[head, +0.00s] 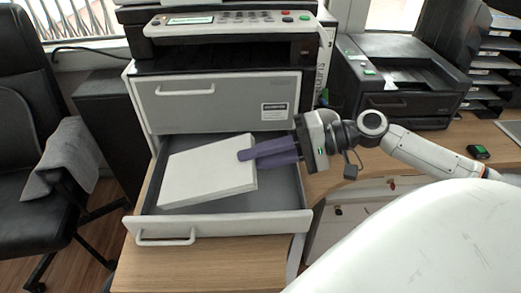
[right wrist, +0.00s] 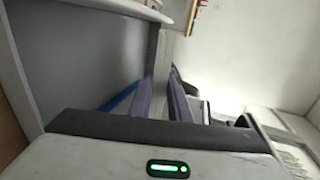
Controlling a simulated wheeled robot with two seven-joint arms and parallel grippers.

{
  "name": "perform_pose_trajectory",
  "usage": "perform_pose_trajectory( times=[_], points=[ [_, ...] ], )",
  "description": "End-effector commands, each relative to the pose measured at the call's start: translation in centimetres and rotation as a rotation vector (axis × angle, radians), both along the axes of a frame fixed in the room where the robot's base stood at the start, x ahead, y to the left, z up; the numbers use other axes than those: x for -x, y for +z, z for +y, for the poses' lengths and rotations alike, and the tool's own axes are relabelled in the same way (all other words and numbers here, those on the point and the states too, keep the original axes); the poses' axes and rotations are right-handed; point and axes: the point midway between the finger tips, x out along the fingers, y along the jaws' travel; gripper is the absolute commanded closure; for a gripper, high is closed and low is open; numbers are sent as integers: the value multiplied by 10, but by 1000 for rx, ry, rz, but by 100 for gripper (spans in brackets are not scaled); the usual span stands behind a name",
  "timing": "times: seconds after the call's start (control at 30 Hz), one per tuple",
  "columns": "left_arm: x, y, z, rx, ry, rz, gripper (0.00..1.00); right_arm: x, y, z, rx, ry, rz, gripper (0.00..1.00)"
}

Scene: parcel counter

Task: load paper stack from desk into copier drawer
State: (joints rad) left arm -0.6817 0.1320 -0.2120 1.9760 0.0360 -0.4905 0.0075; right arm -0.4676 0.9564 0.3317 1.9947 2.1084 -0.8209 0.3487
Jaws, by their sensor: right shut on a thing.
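The white paper stack (head: 205,172) is inside the copier's open lower drawer (head: 225,226), turned at an angle to the drawer walls and slightly tilted. My right gripper (head: 245,155) reaches in from the right, its purple fingers shut on the stack's right end. In the right wrist view the two purple fingers (right wrist: 162,98) point ahead with the pale stack edge (right wrist: 174,50) between them. I cannot tell whether the stack's underside touches the drawer floor. The copier (head: 225,95) stands behind, its upper drawer closed. My left gripper is not in view.
A black printer (head: 400,80) stands on the desk to the right, beside dark paper trays (head: 500,65). A black chair (head: 35,150) with a grey cloth (head: 65,155) is at left. Bare wooden desk (head: 200,265) lies in front of the drawer.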

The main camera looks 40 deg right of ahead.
Motion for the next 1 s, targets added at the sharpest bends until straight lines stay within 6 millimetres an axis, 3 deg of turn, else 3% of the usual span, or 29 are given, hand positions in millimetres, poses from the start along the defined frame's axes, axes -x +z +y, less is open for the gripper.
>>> perform_pose_trajectory(
  times=[0.07, 0.5, 1.0],
  points=[
    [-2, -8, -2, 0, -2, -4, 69, -2, -8, 3, -2, 1, -4, 100],
    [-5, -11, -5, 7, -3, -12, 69, -7, -35, 9, -6, -1, -4, 100],
    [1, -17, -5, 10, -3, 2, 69, -8, -43, 10, -4, -1, -3, 100]
  ],
)
